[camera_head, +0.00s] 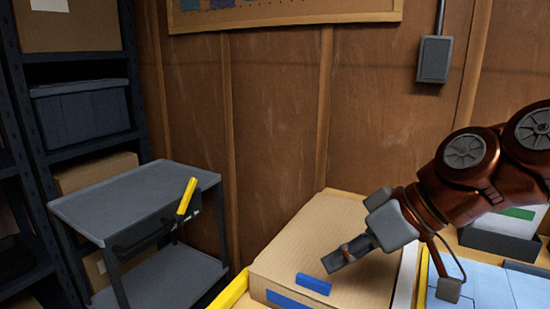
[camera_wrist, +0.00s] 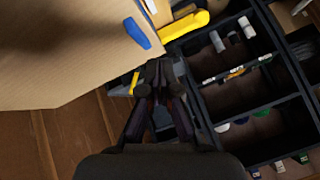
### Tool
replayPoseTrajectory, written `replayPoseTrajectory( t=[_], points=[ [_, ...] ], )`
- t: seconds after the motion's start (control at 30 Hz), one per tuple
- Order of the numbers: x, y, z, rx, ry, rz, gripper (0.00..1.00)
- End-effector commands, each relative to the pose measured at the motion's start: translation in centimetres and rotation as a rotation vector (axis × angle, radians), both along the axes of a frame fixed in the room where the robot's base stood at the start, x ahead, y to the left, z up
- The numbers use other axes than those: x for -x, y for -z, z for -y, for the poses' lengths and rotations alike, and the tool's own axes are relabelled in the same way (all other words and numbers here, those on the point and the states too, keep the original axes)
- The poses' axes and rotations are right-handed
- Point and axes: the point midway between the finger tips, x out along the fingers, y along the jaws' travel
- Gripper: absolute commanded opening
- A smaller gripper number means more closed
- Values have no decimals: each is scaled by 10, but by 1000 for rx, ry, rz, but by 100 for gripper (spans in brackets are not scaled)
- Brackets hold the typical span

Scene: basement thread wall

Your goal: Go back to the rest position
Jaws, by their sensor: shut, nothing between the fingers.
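My gripper (camera_head: 337,262) reaches in from the right in the head view, above a cardboard box (camera_head: 300,250). Its fingers are shut and hold nothing. In the wrist view my gripper (camera_wrist: 158,70) points toward the box edge, with the fingertips together. The cardboard box (camera_wrist: 60,50) fills the upper left of that view. It carries a blue strip (camera_head: 313,284) on its top, which also shows in the wrist view (camera_wrist: 137,33). I cannot tell from these views how high the gripper is over the box.
A grey cart (camera_head: 135,200) with a yellow-handled item (camera_head: 186,198) stands left. A dark shelf rack (camera_head: 85,142) holds boxes and a bin (camera_head: 82,112). Blue panels (camera_head: 490,290) lie right of the box. The wrist view shows a dark compartment organizer (camera_wrist: 245,90). The wall stands behind.

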Motion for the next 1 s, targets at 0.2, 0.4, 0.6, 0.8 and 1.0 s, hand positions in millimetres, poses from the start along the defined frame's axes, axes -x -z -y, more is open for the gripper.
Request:
replayPoseTrajectory(
  t=[0.2, 0.4, 0.6, 0.8, 1.0],
  points=[
    [23, -11, -2, 127, 82, -143, 0],
    [48, -11, 6, 245, 178, -266, 0],
    [76, -14, 24, 361, 288, -384, 0],
    [108, -21, 48, 477, 417, -494, 0],
    [138, -29, 73, 571, 538, -581, 0]
  ],
)
